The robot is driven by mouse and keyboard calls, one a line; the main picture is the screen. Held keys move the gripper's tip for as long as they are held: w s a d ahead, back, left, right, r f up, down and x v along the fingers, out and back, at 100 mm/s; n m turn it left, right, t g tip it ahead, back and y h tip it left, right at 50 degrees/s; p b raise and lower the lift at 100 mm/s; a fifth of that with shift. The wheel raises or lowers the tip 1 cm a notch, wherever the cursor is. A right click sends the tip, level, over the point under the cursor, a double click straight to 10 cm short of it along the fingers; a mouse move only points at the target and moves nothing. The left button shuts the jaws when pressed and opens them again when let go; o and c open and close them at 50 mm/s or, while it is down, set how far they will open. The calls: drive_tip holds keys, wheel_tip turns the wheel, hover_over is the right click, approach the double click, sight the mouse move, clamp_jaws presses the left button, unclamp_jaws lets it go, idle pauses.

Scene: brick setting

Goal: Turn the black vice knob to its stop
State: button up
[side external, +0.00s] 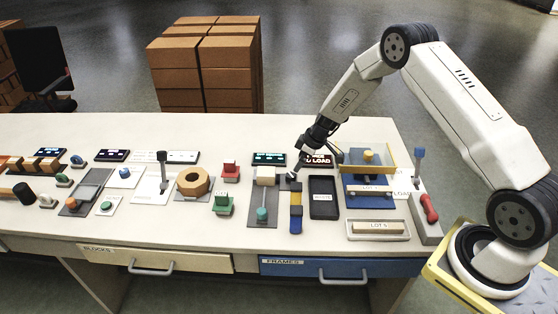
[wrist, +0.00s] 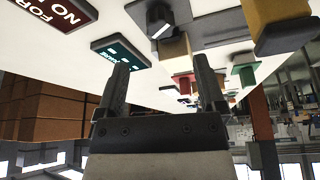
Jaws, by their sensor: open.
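The black knob (wrist: 161,20) shows at the top of the wrist view, with a pale mark on it, next to a tan block (wrist: 175,52). My gripper (wrist: 162,82) is open, its two dark fingers apart with nothing between them. The knob lies beyond the fingertips in that view, apart from them. In the side view my gripper (side external: 299,168) is low over the bench, just right of the tan block (side external: 265,174). The knob is small and partly hidden by the gripper there. I cannot tell its turn angle.
Dark sign plates (side external: 269,158) lie behind. Many other fixtures fill the left.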

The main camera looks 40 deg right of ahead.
sight(291, 175)
drive_tip(key=shift+x, duration=3.6)
drive_tip(key=shift+a, duration=0.1)
clamp_jaws()
